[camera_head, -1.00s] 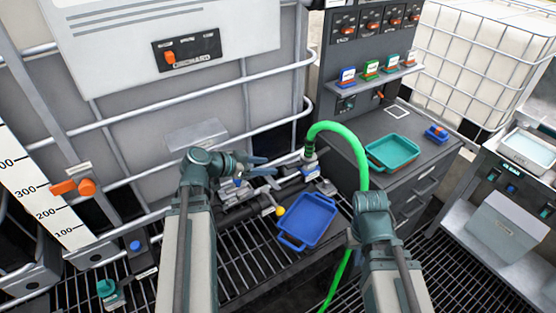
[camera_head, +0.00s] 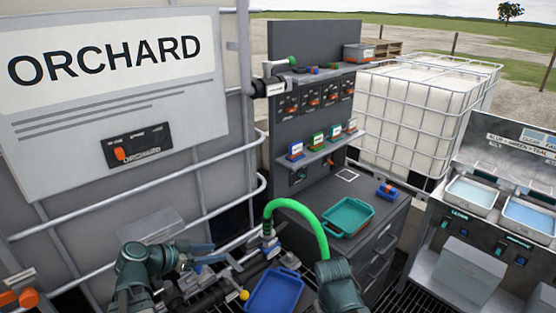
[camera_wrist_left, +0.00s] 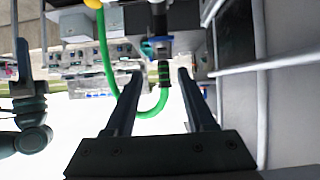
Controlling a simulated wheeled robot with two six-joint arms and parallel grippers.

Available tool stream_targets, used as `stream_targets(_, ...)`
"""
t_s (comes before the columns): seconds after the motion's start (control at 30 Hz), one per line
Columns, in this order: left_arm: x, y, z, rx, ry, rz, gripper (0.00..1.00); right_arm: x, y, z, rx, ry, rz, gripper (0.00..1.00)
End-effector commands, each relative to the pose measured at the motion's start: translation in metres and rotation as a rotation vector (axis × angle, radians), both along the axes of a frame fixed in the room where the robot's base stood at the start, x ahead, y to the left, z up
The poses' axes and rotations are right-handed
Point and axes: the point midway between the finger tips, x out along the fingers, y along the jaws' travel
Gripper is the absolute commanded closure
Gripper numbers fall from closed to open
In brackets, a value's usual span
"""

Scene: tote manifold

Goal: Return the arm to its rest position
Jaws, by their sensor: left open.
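My left arm (camera_head: 137,275) comes in at the lower left of the head view. Its gripper (camera_head: 205,252) points right in front of the tank frame, near the lower end of a green hose (camera_head: 302,222). In the left wrist view the two fingers (camera_wrist_left: 160,82) are spread with nothing gripped. The green hose (camera_wrist_left: 108,62) curves behind them in that view. My right arm (camera_head: 340,288) shows at the bottom centre of the head view, beside the hose. Its gripper does not show.
A blue tray (camera_head: 273,292) lies below the hose. A teal tray (camera_head: 348,217) sits on the grey cabinet (camera_head: 375,250). The ORCHARD tank (camera_head: 110,190) and its rails (camera_head: 150,218) stand close to my left arm. A bench with pale basins (camera_head: 470,193) is at right.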

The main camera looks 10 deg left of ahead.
Motion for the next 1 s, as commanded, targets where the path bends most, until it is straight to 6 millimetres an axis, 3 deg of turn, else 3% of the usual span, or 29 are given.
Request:
stream_targets(0.13, -0.002, -0.039, -0.018, -0.002, 0.132, -0.048, 0.45, 0.0, 0.0, 0.0, 0.0, 0.0, 0.0, 1.0)
stream_targets(0.23, -0.01, -0.081, -0.04, 0.018, 0.299, -0.084, 0.45, 0.0, 0.0, 0.0, 0.0, 0.0, 0.0, 1.0)
stream_targets(0.4, -0.035, -0.142, -0.074, 0.118, 0.588, -0.083, 0.45, 0.0, 0.0, 0.0, 0.0, 0.0, 0.0, 1.0)
stream_targets(0.5, -0.052, -0.169, -0.09, 0.207, 0.726, -0.044, 0.45, 0.0, 0.0, 0.0, 0.0, 0.0, 0.0, 1.0)
stream_targets(0.7, -0.083, -0.206, -0.108, 0.415, 0.899, 0.105, 0.45, 0.0, 0.0, 0.0, 0.0, 0.0, 0.0, 1.0)
stream_targets(1.0, -0.105, -0.226, -0.11, 0.602, 0.935, 0.315, 0.45, 0.0, 0.0, 0.0, 0.0, 0.0, 0.0, 1.0)
